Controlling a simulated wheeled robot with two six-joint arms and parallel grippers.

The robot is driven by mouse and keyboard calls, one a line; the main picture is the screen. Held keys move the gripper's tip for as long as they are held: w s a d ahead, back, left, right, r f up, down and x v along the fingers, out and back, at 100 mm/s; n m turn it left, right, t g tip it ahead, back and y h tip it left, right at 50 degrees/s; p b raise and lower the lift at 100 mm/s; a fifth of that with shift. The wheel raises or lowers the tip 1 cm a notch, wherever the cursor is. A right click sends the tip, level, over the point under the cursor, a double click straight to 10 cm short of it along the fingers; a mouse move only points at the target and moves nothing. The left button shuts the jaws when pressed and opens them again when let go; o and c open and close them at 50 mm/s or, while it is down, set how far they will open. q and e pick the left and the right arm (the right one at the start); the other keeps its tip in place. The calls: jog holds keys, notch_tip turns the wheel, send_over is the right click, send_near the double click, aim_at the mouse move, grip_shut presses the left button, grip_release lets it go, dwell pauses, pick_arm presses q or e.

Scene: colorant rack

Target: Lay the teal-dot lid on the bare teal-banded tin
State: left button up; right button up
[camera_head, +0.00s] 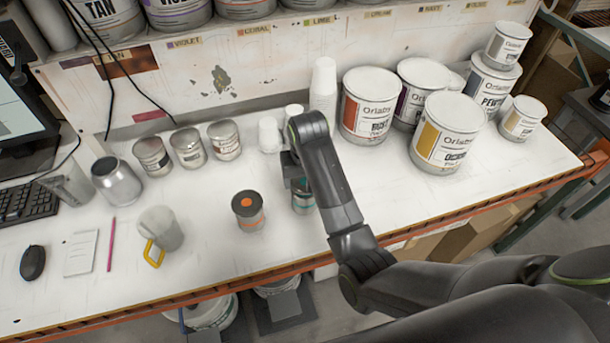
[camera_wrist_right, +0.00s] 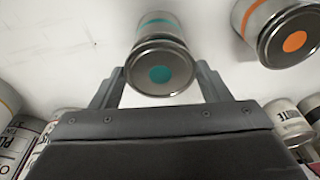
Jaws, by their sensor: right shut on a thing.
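The teal-dot lid (camera_wrist_right: 160,72) is a dark disc with a teal dot, between the fingers of my right gripper (camera_wrist_right: 160,84), which is shut on it. The teal-banded tin (camera_wrist_right: 158,20) is directly under the lid in the right wrist view, lined up with it. I cannot tell whether a small gap is left between them. In the head view my right gripper (camera_head: 299,186) is over the tin (camera_head: 304,204) and hides most of it and the lid. My left gripper is not in view.
A tin with an orange-dot lid (camera_head: 247,209) stands just left of the teal tin. A mug with a yellow handle (camera_head: 162,230) is further left. White cups (camera_head: 323,88) and large paint cans (camera_head: 368,105) stand behind. The front bench strip is clear.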

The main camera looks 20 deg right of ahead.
jog(key=shift+f, duration=0.7)
dwell(0.4)
jog(key=o, duration=1)
jog(key=shift+r, duration=0.1)
